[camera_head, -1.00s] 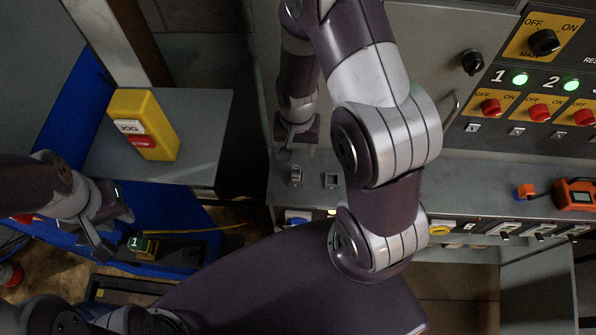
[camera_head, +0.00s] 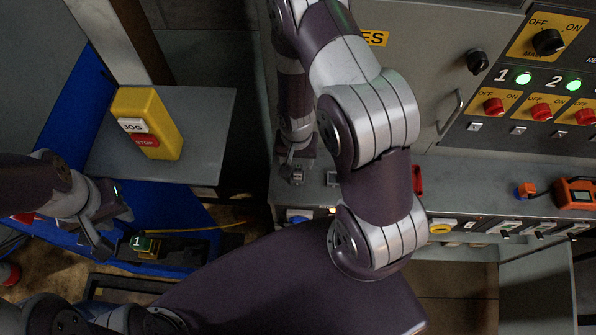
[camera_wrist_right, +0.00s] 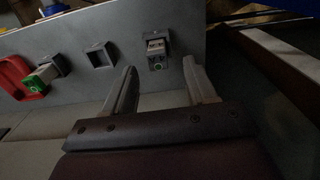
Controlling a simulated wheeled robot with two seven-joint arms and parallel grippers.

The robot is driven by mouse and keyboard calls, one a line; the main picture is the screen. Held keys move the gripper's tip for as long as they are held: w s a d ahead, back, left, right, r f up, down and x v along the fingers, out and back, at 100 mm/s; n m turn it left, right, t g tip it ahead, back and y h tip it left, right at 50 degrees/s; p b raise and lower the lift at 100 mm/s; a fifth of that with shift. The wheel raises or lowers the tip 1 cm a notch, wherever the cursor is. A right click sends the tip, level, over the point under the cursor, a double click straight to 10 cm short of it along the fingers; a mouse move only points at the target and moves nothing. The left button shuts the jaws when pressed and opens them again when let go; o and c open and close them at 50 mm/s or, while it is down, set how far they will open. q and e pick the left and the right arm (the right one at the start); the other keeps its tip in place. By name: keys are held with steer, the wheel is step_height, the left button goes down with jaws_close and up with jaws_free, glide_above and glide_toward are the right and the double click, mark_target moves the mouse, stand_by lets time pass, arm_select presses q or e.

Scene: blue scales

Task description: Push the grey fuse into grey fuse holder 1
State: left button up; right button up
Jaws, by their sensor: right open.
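The grey fuse (camera_wrist_right: 156,42) sits in a grey square holder on the grey panel in the right wrist view, and part of it sticks out. How deep it sits is hard to tell. The fuse and its holder also show in the head view (camera_head: 296,177), partly behind my right gripper (camera_head: 295,165). In the right wrist view my right gripper (camera_wrist_right: 160,66) is open and empty. Its two fingers are apart, pointing at the panel on either side of the fuse. My left gripper (camera_head: 114,232) looks open, near a small green block marked 1.
An empty grey holder (camera_wrist_right: 99,56) is beside the fuse's holder. Farther left are a holder with a green-fronted part (camera_wrist_right: 42,77) and a red handle (camera_wrist_right: 18,74). A yellow switch box (camera_head: 147,122) stands at left. A switch cabinet (camera_head: 540,100) fills the right.

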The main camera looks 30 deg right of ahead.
mark_target(298, 168)
step_height(298, 168, down, 4)
steer(key=shift+s+d+f+b, duration=0.1)
steer(key=shift+s+d+b, duration=0.05)
steer(key=shift+b, duration=0.85)
steer(key=shift+f, duration=0.5)
jaws_close()
steer(key=shift+r, duration=0.1)
